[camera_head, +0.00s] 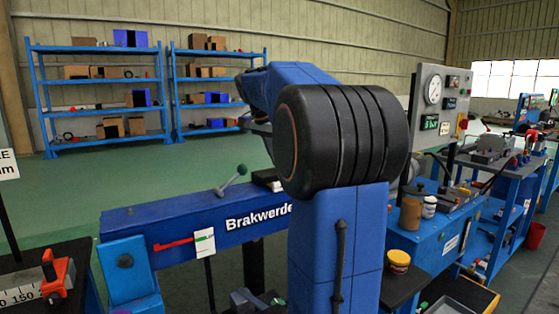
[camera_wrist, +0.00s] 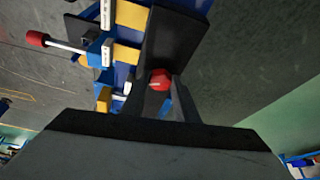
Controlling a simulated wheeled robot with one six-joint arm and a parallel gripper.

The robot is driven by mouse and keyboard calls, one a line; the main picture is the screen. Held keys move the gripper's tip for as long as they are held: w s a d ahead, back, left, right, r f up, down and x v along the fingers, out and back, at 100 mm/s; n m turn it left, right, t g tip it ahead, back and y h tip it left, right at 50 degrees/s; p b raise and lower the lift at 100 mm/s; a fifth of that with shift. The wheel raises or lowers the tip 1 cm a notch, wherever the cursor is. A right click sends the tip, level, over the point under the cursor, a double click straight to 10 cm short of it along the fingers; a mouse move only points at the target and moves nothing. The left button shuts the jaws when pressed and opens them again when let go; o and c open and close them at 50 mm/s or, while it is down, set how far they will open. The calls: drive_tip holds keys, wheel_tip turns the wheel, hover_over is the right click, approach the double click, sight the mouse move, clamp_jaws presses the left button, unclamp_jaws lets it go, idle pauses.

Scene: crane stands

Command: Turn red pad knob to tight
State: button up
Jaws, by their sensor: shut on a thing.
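The red pad knob (camera_wrist: 160,76) shows in the middle of the wrist view as a small round red knob with a pale mark on it. It sits against a dark block. My gripper (camera_wrist: 160,88) has one dark finger on each side of the knob and is shut on it. The fingers hide the knob's sides. Which way the knob is turned I cannot tell. In the head view my own arm fills the middle and hides my gripper and the knob.
A lever with a red end (camera_wrist: 38,39) sticks out left of the knob. The blue Brakwerde beam (camera_head: 180,228) runs left of my arm. A gauge panel (camera_head: 440,105) stands at right. Blue shelves (camera_head: 97,85) stand at the back wall, with open green floor before them.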

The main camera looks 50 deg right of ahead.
drive_tip(key=shift+w+m+g, duration=0.1)
drive_tip(key=shift+m+g, duration=0.3)
drive_tip(key=shift+m, duration=0.7)
drive_tip(key=o, duration=1.1)
drive_tip(key=shift+c, duration=0.2)
drive_tip(key=v, duration=1.7)
drive_tip(key=shift+r, duration=0.2)
drive_tip(key=shift+d, duration=0.1)
